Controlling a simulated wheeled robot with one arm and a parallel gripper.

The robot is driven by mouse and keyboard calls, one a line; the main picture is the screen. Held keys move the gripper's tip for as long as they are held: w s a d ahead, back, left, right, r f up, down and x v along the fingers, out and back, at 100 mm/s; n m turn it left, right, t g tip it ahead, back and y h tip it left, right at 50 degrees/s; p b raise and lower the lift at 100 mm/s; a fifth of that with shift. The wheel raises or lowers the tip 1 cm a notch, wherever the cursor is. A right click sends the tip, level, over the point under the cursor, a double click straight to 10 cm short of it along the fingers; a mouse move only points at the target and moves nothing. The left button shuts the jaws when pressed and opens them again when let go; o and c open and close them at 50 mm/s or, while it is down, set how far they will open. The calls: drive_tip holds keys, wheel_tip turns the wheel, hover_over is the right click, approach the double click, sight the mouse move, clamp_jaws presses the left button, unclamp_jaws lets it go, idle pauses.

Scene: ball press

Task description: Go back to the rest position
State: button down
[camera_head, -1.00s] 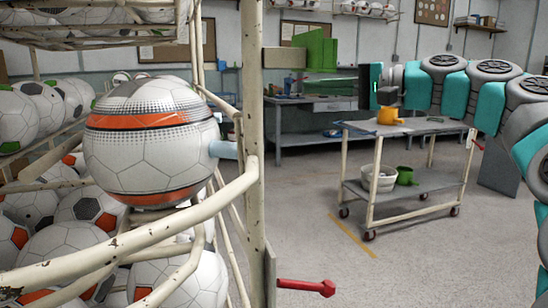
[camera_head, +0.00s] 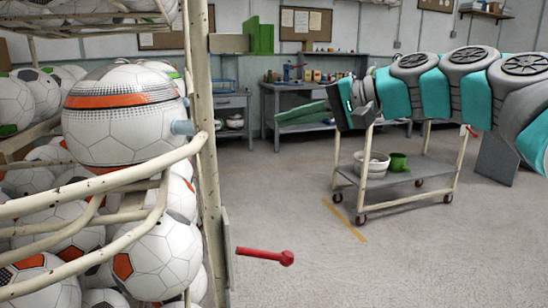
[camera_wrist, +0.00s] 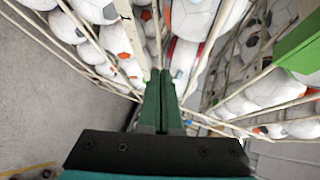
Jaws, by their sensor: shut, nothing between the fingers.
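My gripper (camera_head: 280,120) is in the middle of the head view, right of the ball rack. Its green fingers point left and are together, with nothing between them. In the wrist view my gripper (camera_wrist: 160,76) also shows its two fingers side by side, pointing toward the rack bars and balls. I cannot tell the exact gap from the bars. My arm comes in from the right of the head view.
A cream metal rack (camera_head: 208,170) full of footballs fills the left. An orange-banded ball (camera_head: 122,125) sits by its post. A red handle (camera_head: 265,256) sticks out low. A wheeled cart (camera_head: 420,172) stands behind my arm. Open floor lies at front right.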

drive_tip(key=s+a+f+n+g+h, duration=0.1)
drive_tip(key=s+f+g+h, duration=0.15)
drive_tip(key=s+f, duration=0.6)
drive_tip(key=s+a+f+n+g+h, duration=0.1)
drive_tip(key=s+a+f+h, duration=0.3)
drive_tip(key=f, duration=0.7)
drive_tip(key=s+d+f+n+g+h, duration=0.1)
drive_tip(key=s+d+f+g+h, duration=0.2)
drive_tip(key=s+d+f, duration=1.4)
drive_tip(key=s+f+h, duration=0.2)
drive_tip(key=s+h, duration=0.1)
drive_tip(key=shift+s+f+g+h, duration=0.25)
drive_tip(key=shift+s+g+h, duration=0.1)
drive_tip(key=shift+s, duration=0.05)
